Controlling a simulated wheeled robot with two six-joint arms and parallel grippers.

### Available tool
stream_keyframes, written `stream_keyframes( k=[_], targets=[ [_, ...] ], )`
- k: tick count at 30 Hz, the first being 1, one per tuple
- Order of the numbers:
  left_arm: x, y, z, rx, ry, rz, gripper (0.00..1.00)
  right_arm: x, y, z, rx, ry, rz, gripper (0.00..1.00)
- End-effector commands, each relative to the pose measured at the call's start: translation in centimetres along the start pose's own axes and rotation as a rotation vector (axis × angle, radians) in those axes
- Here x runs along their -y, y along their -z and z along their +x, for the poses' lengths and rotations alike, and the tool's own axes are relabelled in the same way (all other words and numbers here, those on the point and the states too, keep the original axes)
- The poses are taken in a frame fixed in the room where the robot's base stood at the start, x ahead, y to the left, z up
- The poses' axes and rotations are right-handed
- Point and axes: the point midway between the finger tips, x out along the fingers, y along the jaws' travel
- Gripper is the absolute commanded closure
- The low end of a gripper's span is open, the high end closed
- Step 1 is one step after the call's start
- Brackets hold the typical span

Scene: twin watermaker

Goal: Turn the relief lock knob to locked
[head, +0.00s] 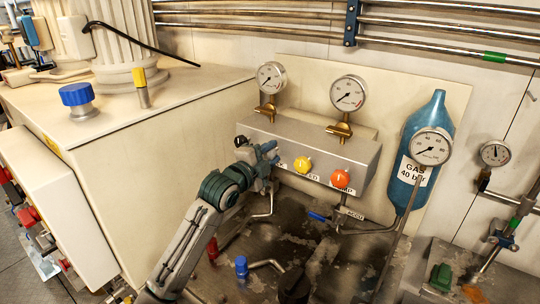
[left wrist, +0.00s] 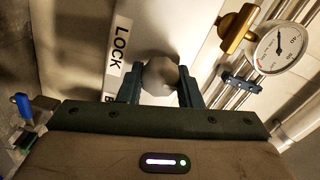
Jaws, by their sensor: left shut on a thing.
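The relief lock knob (left wrist: 160,72) is a grey, rounded knob on the front of the metal block (head: 318,146). In the left wrist view it sits between the two fingers of my left gripper (left wrist: 161,84), which is shut on it. A white LOCK label (left wrist: 119,47) shows just left of the knob, with part of another label below it. In the head view my left gripper (head: 264,160) is at the left end of the block and hides the knob. Which way the knob points cannot be made out. My right gripper is not in view.
A yellow knob (head: 303,164) and an orange knob (head: 340,178) are on the same block, right of my gripper. Two gauges (head: 271,78) (head: 348,93) stand on brass fittings above. A blue gas bottle (head: 424,130) is at the right. A pale cabinet (head: 150,150) stands at left.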

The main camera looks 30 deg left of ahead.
Motion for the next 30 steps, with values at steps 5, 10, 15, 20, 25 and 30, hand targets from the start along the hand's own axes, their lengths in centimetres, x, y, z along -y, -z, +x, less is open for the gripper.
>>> stream_keyframes(
  k=[5, 10, 15, 20, 25, 30],
  targets=[
    [0.0, 0.0, 0.0, 0.001, 0.000, 0.006, 0.91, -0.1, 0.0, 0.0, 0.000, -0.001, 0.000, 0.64],
    [0.0, 0.0, 0.0, 0.001, 0.000, 0.006, 0.91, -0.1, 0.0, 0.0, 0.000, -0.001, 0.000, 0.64],
    [0.0, 0.0, 0.0, 0.001, 0.000, 0.005, 0.47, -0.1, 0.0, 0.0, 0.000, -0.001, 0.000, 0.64],
    [0.0, 0.0, 0.0, 0.001, 0.000, 0.004, 0.47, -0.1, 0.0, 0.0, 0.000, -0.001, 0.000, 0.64],
    [-0.1, -0.1, -0.4, 0.001, 0.000, 0.005, 0.47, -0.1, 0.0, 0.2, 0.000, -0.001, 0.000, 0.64],
    [-0.3, -0.1, -2.6, 0.001, -0.001, 0.010, 0.47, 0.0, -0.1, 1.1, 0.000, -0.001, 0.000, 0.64]
  ],
)
